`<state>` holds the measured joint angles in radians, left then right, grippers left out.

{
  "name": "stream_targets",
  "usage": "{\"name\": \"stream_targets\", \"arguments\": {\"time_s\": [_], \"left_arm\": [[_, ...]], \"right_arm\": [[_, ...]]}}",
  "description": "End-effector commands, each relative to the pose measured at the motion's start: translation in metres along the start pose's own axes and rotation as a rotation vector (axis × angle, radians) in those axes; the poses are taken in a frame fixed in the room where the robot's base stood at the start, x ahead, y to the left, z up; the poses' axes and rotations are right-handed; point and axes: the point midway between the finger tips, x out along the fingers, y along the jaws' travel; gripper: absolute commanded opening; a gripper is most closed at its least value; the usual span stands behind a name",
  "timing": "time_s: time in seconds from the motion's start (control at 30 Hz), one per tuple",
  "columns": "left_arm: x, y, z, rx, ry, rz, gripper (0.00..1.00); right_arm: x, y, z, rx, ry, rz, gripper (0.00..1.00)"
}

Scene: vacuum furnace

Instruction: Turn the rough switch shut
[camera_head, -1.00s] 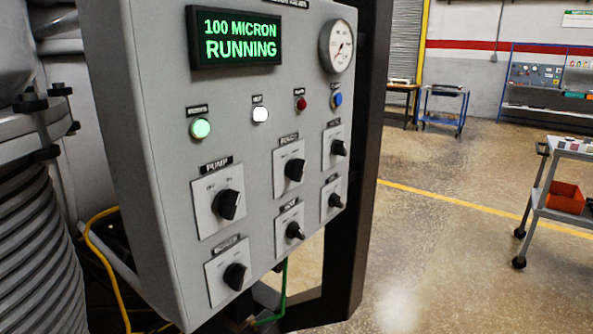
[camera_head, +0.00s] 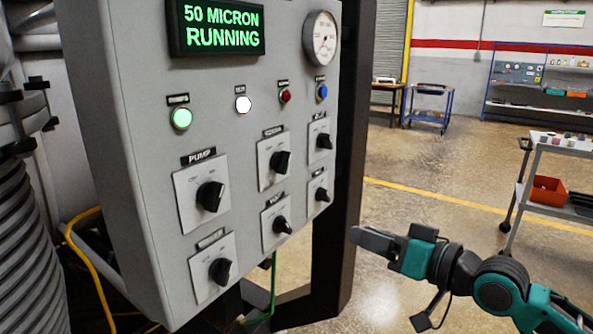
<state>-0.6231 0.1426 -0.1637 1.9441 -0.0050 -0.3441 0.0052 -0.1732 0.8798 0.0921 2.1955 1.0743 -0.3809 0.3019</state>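The grey control panel (camera_head: 150,110) fills the left half of the head view. It carries several black rotary knobs on white plates. The PUMP knob (camera_head: 210,196) is at upper left, with another knob (camera_head: 221,271) below it. The middle column has an upper knob (camera_head: 280,161) and a lower knob (camera_head: 282,225). Two smaller knobs, upper (camera_head: 323,141) and lower (camera_head: 321,194), are at the right. The small labels are too blurred to tell surely which is the rough switch. My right gripper (camera_head: 362,239) is right of the panel, touching no knob; its finger opening is unclear. My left gripper is out of view.
The display (camera_head: 216,28) reads 50 MICRON RUNNING. A green lamp (camera_head: 180,118) and a white lamp (camera_head: 243,104) are lit. A dark post (camera_head: 348,150) stands beside the panel. A cart (camera_head: 540,175) with a red bin stands at right. Open floor lies between.

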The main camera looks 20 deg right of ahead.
Motion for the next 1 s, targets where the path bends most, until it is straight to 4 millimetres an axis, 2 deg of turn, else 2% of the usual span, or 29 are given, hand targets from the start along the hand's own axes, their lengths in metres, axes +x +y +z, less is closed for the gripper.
{"name": "stream_targets", "arguments": {"time_s": [0.03,0.1,0.2,0.3,0.57,0.77,1.0], "left_arm": [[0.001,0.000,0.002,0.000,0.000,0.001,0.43],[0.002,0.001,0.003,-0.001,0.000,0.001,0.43],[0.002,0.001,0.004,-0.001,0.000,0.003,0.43],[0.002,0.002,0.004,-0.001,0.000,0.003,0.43],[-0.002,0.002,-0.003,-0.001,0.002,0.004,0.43],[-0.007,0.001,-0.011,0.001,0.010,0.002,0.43],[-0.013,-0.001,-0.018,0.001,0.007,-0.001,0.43]], "right_arm": [[-0.001,-0.016,-0.026,0.003,0.009,-0.048,0.37],[-0.005,-0.036,-0.052,0.030,0.011,-0.104,0.37],[-0.010,-0.058,-0.075,0.055,0.006,-0.161,0.37],[-0.013,-0.071,-0.086,0.072,0.000,-0.191,0.37],[-0.006,-0.076,-0.092,0.084,0.001,-0.199,0.37],[0.013,-0.082,-0.093,0.082,0.001,-0.202,0.37],[0.047,-0.087,-0.092,0.084,0.002,-0.201,0.37]]}}
